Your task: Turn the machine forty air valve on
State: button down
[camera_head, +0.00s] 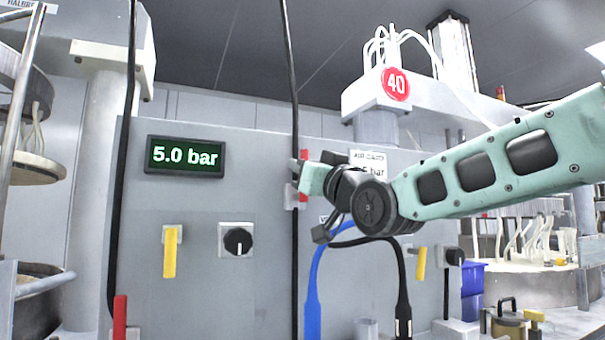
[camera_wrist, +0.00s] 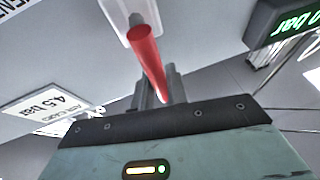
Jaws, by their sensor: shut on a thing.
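The red valve handle (camera_head: 304,186) is on the grey cabinet left of the red "40" sign (camera_head: 396,84), partly hidden by my gripper (camera_head: 301,169). It looks upright in the head view. In the wrist view the red handle (camera_wrist: 147,52) runs from a white mount (camera_wrist: 122,12) down between the fingers of my gripper (camera_wrist: 156,88). My gripper is shut on this handle. A green display (camera_head: 185,157) reads 5.0 bar. A white air card (camera_wrist: 45,104) reads 4.5 bar in the wrist view and is partly hidden behind my arm in the head view.
A yellow handle (camera_head: 170,253) and a black knob (camera_head: 238,241) are on the panel below the display. Another yellow handle (camera_head: 421,263) is at the right. Dark vertical pipes and blue and black hoses run near my gripper. A red lever (camera_head: 119,318) is at lower left.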

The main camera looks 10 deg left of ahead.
jog(key=shift+w+f, duration=0.2)
jog(key=shift+f, duration=0.3)
jog(key=c, duration=1.4)
grip_release()
jog(key=shift+d+r, duration=0.1)
jog(key=shift+r, duration=0.05)
jog(key=shift+s+r, duration=0.1)
jog(key=shift+s, duration=0.1)
jog(key=b+v, duration=0.4)
jog(key=v, duration=1.3)
jog(key=shift+s+d, duration=0.1)
